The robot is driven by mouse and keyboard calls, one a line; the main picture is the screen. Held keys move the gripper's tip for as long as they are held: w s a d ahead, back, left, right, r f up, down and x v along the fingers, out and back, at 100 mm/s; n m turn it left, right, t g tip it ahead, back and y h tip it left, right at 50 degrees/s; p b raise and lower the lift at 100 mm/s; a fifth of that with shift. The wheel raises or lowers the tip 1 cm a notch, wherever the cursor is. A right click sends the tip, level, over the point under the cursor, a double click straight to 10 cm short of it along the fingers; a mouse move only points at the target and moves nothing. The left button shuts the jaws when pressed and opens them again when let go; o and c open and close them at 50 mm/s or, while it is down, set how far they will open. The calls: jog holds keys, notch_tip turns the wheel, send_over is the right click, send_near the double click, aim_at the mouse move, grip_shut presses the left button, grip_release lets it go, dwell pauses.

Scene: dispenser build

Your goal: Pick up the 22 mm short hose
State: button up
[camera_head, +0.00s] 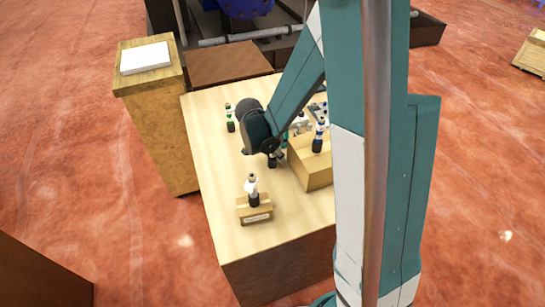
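My arm reaches over the pale wooden table (215,180), and its dark rounded wrist hangs above the middle of it. My gripper (277,159) is small and mostly hidden under the wrist; its finger opening cannot be made out. A dark upright piece (271,161) stands just below the wrist, close to the fingers; contact cannot be told. I cannot tell which piece is the 22 mm short hose. A dark piece with a green band (230,119) stands at the back left. A white-and-black piece (253,190) stands upright on a small labelled wooden block at the front.
A wooden box (312,172) right of the wrist bears a blue-white-black piece (319,136); smaller white parts behind it are partly hidden by my arm. The labelled block (257,215) sits near the table's front. A wooden stand with a white slab (146,58) is at left. The table's left side is clear.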

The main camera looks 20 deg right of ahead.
dwell(0.5)
grip_shut()
jog(key=shift+r, duration=0.15)
jog(key=shift+r, duration=4.85)
